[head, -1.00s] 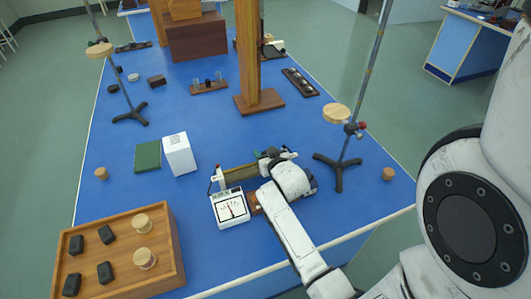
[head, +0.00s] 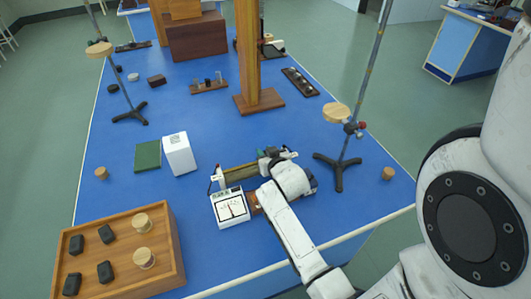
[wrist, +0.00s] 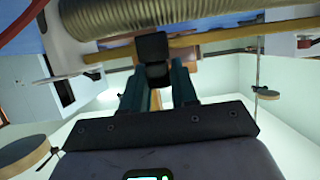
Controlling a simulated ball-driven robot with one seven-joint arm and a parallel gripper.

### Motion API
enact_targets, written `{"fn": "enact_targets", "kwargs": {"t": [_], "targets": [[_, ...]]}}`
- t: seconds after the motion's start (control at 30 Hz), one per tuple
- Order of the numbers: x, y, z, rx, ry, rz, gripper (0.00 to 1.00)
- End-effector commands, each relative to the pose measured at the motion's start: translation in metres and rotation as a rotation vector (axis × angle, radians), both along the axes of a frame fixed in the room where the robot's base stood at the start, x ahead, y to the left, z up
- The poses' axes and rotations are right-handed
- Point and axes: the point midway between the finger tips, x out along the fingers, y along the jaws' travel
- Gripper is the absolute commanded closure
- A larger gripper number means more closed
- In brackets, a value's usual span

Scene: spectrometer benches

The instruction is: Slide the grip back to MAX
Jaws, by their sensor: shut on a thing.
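The rheostat (head: 240,174) lies on the blue bench beside the white meter (head: 231,207). In the wrist view its ribbed coil (wrist: 190,14) crosses the top, with a brass-coloured rod (wrist: 235,36) running along it. The black grip (wrist: 152,46) sits at the rod. My gripper (wrist: 154,84) is shut on the grip, with one finger at each side. In the head view my gripper (head: 270,160) is at the right part of the rheostat, and my wrist hides the grip and that end. The MAX marking is not legible.
A white box (head: 179,155) and a green book (head: 148,156) stand left of the rheostat. A wooden tray (head: 178,260) is at front left. A tripod stand (head: 340,175) is close on the right. A wooden post (head: 247,60) stands behind.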

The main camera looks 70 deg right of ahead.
Motion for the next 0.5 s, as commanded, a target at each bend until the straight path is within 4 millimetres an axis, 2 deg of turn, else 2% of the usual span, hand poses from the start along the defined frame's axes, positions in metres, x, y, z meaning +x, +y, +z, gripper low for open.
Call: {"fn": "enact_targets", "kwargs": {"t": [0.17,0.4,0.5], "targets": [[0.005,0.004,-0.003,0.001,0.0,0.003,1.0],[0.03,0.024,-0.004,0.001,0.001,0.008,1.0],[0.034,0.028,-0.002,0.0,0.0,0.003,1.0]]}}
